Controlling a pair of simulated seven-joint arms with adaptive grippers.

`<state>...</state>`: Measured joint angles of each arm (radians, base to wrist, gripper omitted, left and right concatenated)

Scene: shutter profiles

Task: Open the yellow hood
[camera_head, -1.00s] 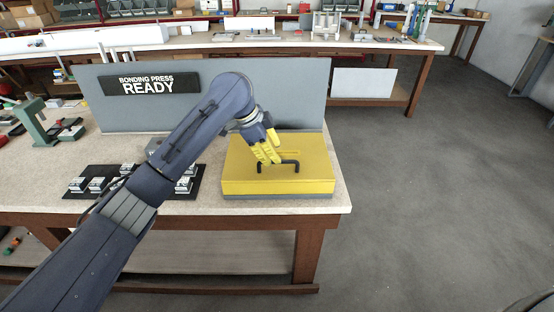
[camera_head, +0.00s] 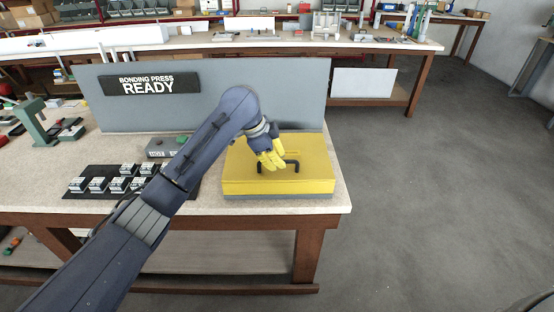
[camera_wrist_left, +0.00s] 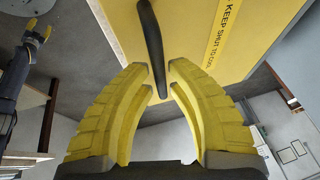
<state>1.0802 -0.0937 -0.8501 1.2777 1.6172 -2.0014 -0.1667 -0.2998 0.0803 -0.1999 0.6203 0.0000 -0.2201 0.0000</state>
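The yellow hood (camera_head: 235,175) lies shut and level on its grey base at the right end of the near bench. Its black bar handle (camera_head: 297,166) is on the hood; the wrist view shows the handle (camera_wrist_left: 152,45) close up, beside part of a "KEEP SHUT" label. My left gripper (camera_head: 273,164) is at the left part of the handle. In the wrist view its yellow fingers (camera_wrist_left: 163,72) are a little apart, with the handle running between their tips; contact is unclear. My right gripper (camera_wrist_left: 40,31) shows small at the left of the wrist view.
A grey panel with a "BONDING PRESS READY" sign (camera_head: 150,84) stands behind the hood. A black mat (camera_head: 85,192) with several small parts lies left. A grey button box (camera_head: 160,149) is behind my arm. Open floor lies right of the bench.

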